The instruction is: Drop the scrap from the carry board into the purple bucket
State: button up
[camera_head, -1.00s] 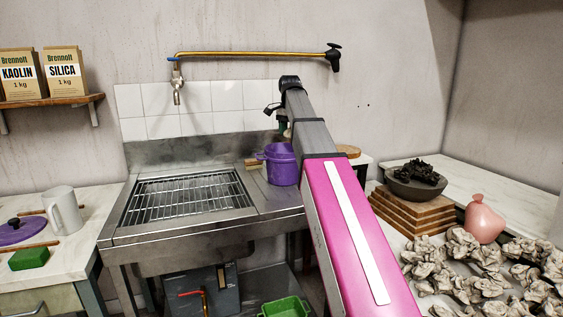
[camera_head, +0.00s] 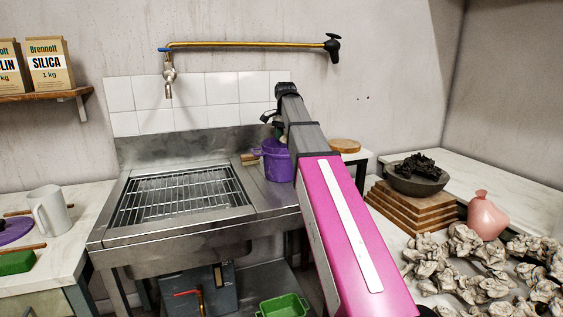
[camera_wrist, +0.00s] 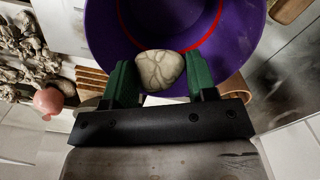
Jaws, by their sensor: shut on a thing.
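The purple bucket (camera_head: 276,166) stands on the metal sink top, right of the rack, partly hidden by my arm. In the wrist view the bucket (camera_wrist: 112,45) opens beneath my gripper, with a red ring inside. My gripper (camera_wrist: 160,72) has green fingers shut on the scrap (camera_wrist: 159,70), a pale, rounded, veined lump. The scrap is over the bucket mouth, near its rim. In the head view my gripper (camera_head: 279,133) is small and partly hidden above the bucket. I cannot tell which thing is the carry board; a round wooden board (camera_head: 345,146) lies right of the bucket.
The sink rack (camera_head: 180,195) is bare. A tap (camera_head: 168,80) hangs above it. On the right are stacked wooden boards (camera_head: 415,205), a dark bowl (camera_head: 417,182), a pink vase (camera_head: 487,214) and several crumpled lumps. A green tub (camera_head: 284,307) is below.

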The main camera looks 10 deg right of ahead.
jog(key=shift+f, duration=0.2)
jog(key=o, duration=1)
jog(key=shift+o, duration=0.2)
notch_tip(320, 180, up, 9)
jog(key=shift+r, duration=0.95)
